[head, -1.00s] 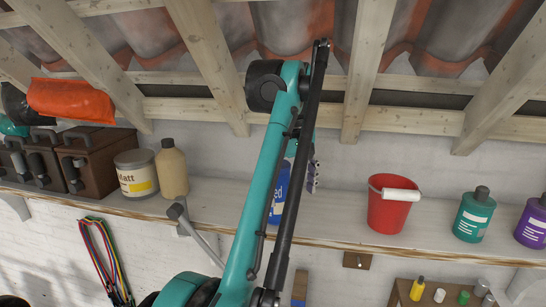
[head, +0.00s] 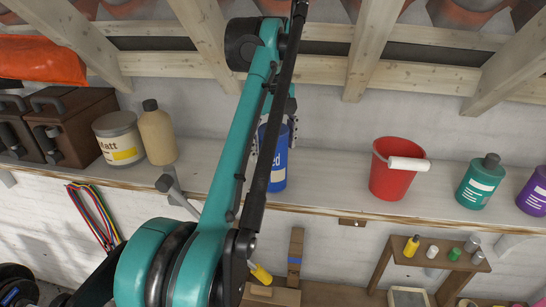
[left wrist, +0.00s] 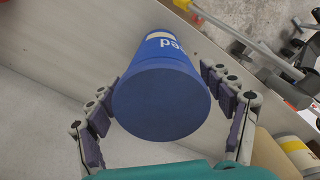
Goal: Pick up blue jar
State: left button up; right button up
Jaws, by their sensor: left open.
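The blue jar (head: 278,170) stands on the wall shelf in the head view, partly hidden behind my left arm. It has pale lettering. In the left wrist view the jar (left wrist: 165,95) fills the middle, its round flat blue end facing the camera. My left gripper (left wrist: 160,88) is open, with one finger on each side of the jar. The fingers look close to its sides; I cannot tell whether they touch. In the head view the left gripper (head: 290,130) shows only partly at the jar's upper part, behind the arm. My right gripper is not in view.
The shelf (head: 330,190) also holds a beige bottle (head: 157,135) and a paint tin (head: 119,138) left of the jar. A red bucket (head: 392,172) and a green bottle (head: 479,183) stand to its right. Roof beams (head: 365,45) slope overhead. The shelf between jar and bucket is clear.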

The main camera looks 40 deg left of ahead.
pick_arm(q)
jog(key=shift+s+d+f, duration=0.15)
jog(key=shift+d+f, duration=0.05)
jog(key=shift+f, duration=0.3)
jog(key=shift+s+d+f, duration=0.15)
jog(key=shift+f, duration=0.3)
jog(key=shift+w+a+f, duration=0.1)
jog(key=shift+w, duration=0.05)
jog(key=shift+a, duration=0.1)
jog(key=c, duration=1.7)
